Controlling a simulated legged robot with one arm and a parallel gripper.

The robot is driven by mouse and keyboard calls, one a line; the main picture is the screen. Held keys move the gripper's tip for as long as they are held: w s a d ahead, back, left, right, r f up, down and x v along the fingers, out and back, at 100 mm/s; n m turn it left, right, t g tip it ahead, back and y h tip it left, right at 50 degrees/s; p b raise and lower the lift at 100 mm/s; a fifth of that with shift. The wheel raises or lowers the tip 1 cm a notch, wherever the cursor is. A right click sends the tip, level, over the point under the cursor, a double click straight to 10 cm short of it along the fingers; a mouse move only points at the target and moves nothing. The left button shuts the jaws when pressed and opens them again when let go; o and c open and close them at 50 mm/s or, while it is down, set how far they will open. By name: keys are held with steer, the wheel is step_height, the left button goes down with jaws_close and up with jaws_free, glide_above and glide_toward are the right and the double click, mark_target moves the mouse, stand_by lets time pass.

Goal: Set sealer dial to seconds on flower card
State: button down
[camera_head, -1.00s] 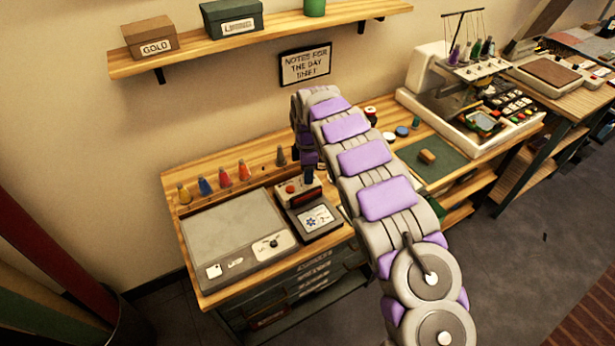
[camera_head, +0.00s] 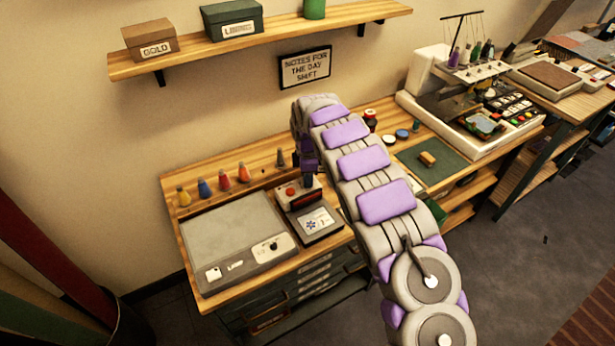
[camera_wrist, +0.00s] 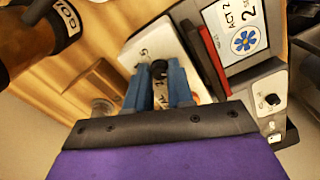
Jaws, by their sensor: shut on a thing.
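The sealer (camera_head: 299,190) stands on the wooden table, a small light box with a red part. In the wrist view its pale face (camera_wrist: 143,52) has printed numbers around a black dial (camera_wrist: 158,67). My gripper (camera_wrist: 159,78) is shut on the dial with its blue fingers on either side of it; the fingers partly hide the numbers, so the setting is unclear. The flower card (camera_wrist: 243,40) shows a blue flower, "ACT 2" and a large "2" with cut-off text beside it. It also shows in the head view (camera_head: 317,221), in front of the sealer.
A grey flat panel (camera_head: 228,238) with a small knob lies left of the sealer. Several coloured cones (camera_head: 224,181) line the table's back. A green mat (camera_head: 432,163) and an embroidery machine (camera_head: 470,100) stand to the right. A shelf (camera_head: 270,42) hangs above.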

steer(key=shift+r+m+p, duration=0.15)
steer(key=shift+m+p, duration=0.25)
steer(key=shift+p, duration=0.05)
steer(key=m+p, duration=0.2)
steer(key=p, duration=0.1)
steer(key=shift+w+r+m, duration=0.1)
steer(key=shift+r+m, duration=0.05)
steer(key=shift+m, duration=0.25)
steer(key=m+p, duration=0.3)
steer(key=m, duration=0.2)
steer(key=shift+p, duration=0.4)
steer(key=m+p, duration=0.1)
steer(key=m, duration=0.3)
steer(key=shift+m+p, duration=0.35)
steer(key=shift+m, duration=0.05)
steer(key=m+p, duration=0.1)
steer(key=m, duration=0.3)
steer(key=shift+f, duration=0.2)
steer(key=shift+m, duration=0.4)
steer(key=c, duration=1)
jaws_free()
steer(key=shift+a, duration=0.1)
